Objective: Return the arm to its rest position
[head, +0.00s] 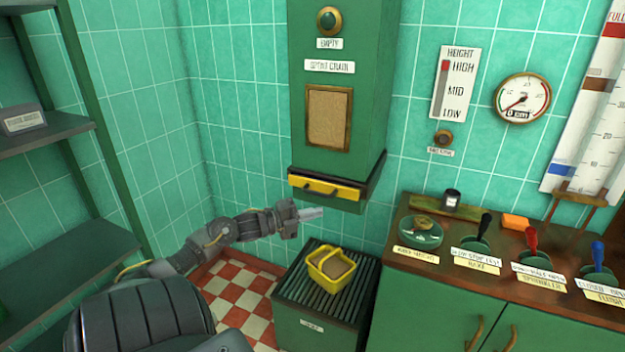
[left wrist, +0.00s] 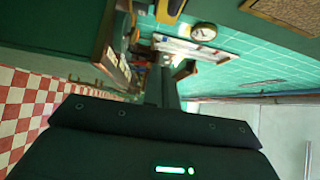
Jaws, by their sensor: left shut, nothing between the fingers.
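My left arm comes in from the left in the head view. My left gripper (head: 312,213) is shut and empty, in the air in front of the green cabinet marked "SPENT GRAIN" (head: 330,66). It is below and left of the yellow drawer front (head: 327,187) and above the slatted stand, apart from both as far as I can tell. In the left wrist view, the dark gripper body (left wrist: 150,145) fills the lower part. My right gripper is not in view.
A yellow bin (head: 331,269) with brown contents stands on the slatted green stand (head: 300,300). A counter (head: 410,255) with several coloured levers is at right. Shelves (head: 50,132) stand at left. The checkered floor (head: 238,295) shows between my body and the stand.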

